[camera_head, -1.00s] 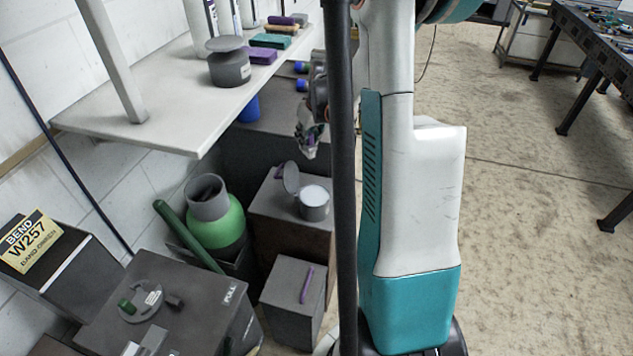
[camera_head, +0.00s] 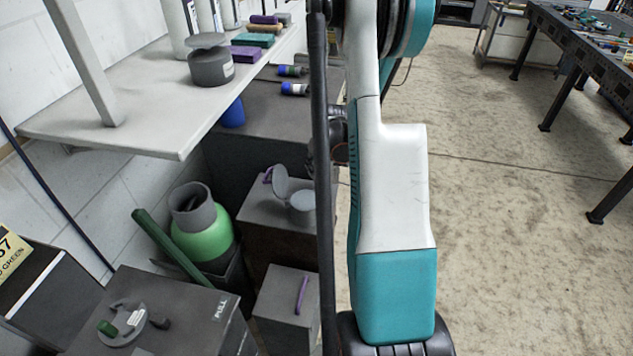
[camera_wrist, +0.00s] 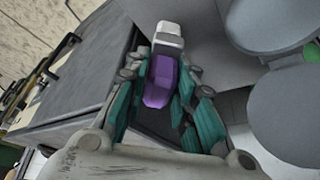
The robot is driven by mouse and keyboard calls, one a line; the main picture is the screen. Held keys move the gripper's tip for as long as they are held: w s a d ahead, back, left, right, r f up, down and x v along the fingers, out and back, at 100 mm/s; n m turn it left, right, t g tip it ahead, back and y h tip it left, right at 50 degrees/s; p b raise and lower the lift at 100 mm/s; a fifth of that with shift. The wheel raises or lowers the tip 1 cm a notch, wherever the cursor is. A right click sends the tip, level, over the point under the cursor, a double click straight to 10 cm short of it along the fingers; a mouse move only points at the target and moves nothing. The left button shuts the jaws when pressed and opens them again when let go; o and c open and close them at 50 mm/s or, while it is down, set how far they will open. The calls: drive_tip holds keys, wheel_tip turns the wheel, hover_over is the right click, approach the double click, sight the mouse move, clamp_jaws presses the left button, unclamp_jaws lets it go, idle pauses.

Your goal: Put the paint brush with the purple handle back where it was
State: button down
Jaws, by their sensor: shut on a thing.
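In the wrist view my gripper (camera_wrist: 160,100) has its teal fingers closed around the paint brush with the purple handle (camera_wrist: 160,82). A pale block-like end (camera_wrist: 169,32) of it points away from the gripper. A dark grey box surface lies beyond it. In the head view the gripper and brush are hidden behind my dark post and arm. The grey pot with its lid tilted open (camera_head: 292,190) stands on a dark box (camera_head: 258,212); round grey shapes (camera_wrist: 285,112) fill the wrist view's right side.
A purple bar (camera_head: 302,293) is on a lower grey box (camera_head: 285,318). A small purple item (camera_head: 267,175) sits beside the pot. A green gas bottle (camera_head: 208,240) stands to the left. A white shelf (camera_head: 150,128) overhangs from the left. Open floor (camera_head: 500,210) lies right.

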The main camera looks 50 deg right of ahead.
sight(318, 172)
drive_tip(key=shift+f+b, duration=0.8)
drive_tip(key=shift+f, duration=2)
drive_tip(key=shift+f, duration=0.2)
drive_tip(key=c, duration=1.3)
unclamp_jaws()
drive_tip(key=shift+c, duration=0.2)
drive_tip(key=shift+r, duration=0.15)
drive_tip(key=shift+s+r, duration=0.1)
drive_tip(key=shift+r, duration=0.3)
drive_tip(key=p+v, duration=0.3)
drive_tip(key=v, duration=0.8)
drive_tip(key=shift+p, duration=0.4)
drive_tip(key=shift+a+r, duration=0.1)
drive_tip(key=shift+r, duration=0.05)
